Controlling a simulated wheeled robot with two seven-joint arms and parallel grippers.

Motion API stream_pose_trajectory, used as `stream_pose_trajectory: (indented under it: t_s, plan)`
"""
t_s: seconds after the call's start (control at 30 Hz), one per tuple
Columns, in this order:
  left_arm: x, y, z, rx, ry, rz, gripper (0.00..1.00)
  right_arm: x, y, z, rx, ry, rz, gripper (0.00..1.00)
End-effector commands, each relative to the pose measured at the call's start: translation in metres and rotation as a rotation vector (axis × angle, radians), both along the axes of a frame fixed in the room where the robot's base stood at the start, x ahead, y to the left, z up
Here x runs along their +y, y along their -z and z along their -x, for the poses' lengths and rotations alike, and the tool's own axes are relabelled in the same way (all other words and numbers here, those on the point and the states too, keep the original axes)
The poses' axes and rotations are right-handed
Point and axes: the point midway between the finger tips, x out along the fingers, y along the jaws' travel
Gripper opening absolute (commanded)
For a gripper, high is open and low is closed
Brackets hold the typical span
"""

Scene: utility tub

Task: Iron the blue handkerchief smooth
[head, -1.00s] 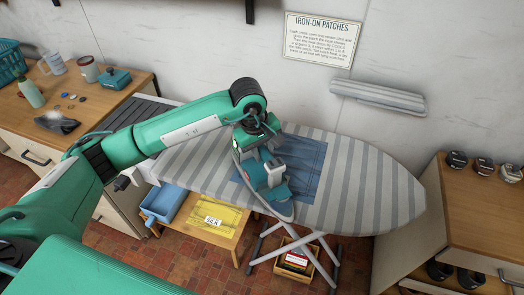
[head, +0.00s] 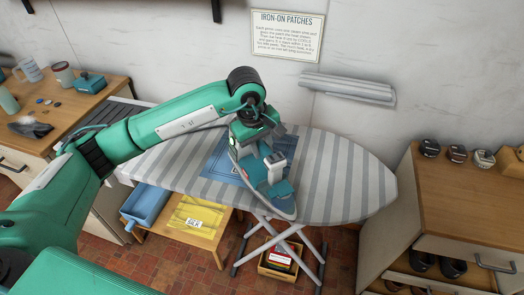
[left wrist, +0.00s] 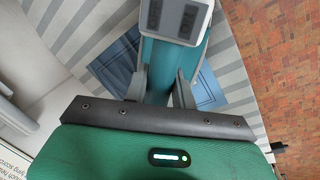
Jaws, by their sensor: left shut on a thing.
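The blue handkerchief (head: 222,166) lies on the striped ironing board (head: 345,180). Faint lines show on it, and I cannot tell whether they are creases. The teal iron (head: 280,189) with a pale grey top is over its right part and hides some of it. My left gripper (head: 262,160) is shut on the iron's handle. In the left wrist view, the gripper fingers (left wrist: 160,88) close around the teal handle of the iron (left wrist: 176,20), with blue cloth (left wrist: 118,66) on both sides. I cannot tell whether the soleplate touches the cloth. My right gripper is not in view.
A low table with a blue bin (head: 146,206) and yellow cloth (head: 195,215) stands under the board, near a wooden crate (head: 279,262). A wooden cabinet (head: 462,205) stands at right, a cluttered counter (head: 75,110) at left. The board's right end is bare.

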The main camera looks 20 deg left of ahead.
Motion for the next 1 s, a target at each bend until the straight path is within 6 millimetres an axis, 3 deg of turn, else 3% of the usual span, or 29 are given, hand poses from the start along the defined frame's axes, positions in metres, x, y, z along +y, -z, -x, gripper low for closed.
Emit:
stream_pose_trajectory:
  t_s: [0.03, 0.5, 1.0]
  plan:
    - [0.001, -0.013, -0.003, -0.012, -0.003, 0.002, 0.00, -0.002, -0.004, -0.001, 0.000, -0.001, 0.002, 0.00]
    - [0.006, -0.059, -0.003, -0.012, -0.014, 0.003, 0.00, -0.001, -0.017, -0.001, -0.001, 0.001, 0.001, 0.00]
    - [0.006, -0.067, -0.003, -0.011, -0.017, 0.004, 0.00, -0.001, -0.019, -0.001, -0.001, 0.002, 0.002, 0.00]
